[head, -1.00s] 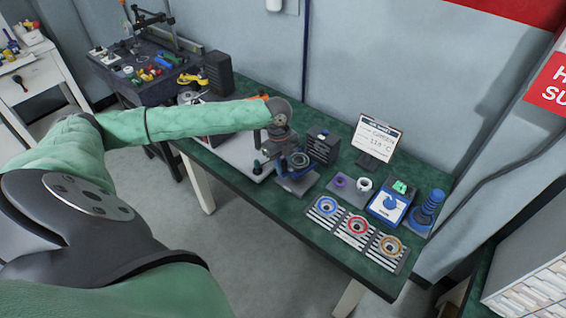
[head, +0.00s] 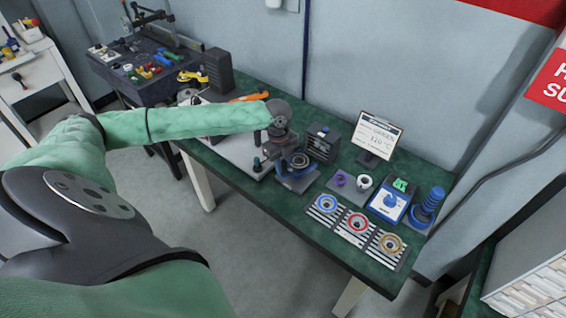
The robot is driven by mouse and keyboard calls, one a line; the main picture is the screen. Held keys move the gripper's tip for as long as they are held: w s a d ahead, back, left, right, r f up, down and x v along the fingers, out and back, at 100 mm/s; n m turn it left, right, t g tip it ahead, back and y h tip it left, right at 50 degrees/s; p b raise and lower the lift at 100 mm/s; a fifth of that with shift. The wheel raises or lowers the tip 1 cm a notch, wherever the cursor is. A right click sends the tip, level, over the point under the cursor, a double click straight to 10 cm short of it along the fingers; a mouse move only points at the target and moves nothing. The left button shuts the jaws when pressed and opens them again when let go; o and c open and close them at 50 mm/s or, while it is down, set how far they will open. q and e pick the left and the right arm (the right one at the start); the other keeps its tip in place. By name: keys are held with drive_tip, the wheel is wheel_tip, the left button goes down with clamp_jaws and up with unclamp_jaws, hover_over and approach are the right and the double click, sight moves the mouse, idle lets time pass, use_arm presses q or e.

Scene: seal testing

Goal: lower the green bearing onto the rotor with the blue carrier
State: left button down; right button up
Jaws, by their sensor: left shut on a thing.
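My left gripper (head: 281,150) hangs at the end of my green-sleeved arm, over the left-middle of the green bench. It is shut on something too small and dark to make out. Just right of it, a dark ring-shaped part (head: 299,160) sits on a grey stand; I cannot tell whether this is the rotor. A blue ring (head: 326,204), perhaps the blue carrier, lies on a striped pad at the front. I cannot confirm which piece is the green bearing. My right gripper is not in view.
A red ring (head: 357,225) and a yellow ring (head: 390,244) lie beside the blue one. A purple ring (head: 341,180) and a white cup (head: 364,181) sit between.

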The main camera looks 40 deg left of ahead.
use_arm(q)
drive_tip(key=shift+f, duration=0.45)
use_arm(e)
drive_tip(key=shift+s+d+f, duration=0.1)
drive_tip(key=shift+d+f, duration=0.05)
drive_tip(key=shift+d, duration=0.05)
use_arm(q)
drive_tip(key=shift+f, duration=0.35)
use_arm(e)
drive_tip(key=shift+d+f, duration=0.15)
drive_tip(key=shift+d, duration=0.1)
use_arm(q)
drive_tip(key=shift+f+b, duration=0.3)
drive_tip(key=shift+f, duration=0.15)
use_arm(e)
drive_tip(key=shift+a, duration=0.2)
use_arm(q)
drive_tip(key=shift+f, duration=0.35)
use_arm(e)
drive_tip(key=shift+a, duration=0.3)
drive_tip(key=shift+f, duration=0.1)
use_arm(q)
drive_tip(key=shift+f, duration=0.25)
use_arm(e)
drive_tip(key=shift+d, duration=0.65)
use_arm(q)
drive_tip(key=shift+f, duration=0.1)
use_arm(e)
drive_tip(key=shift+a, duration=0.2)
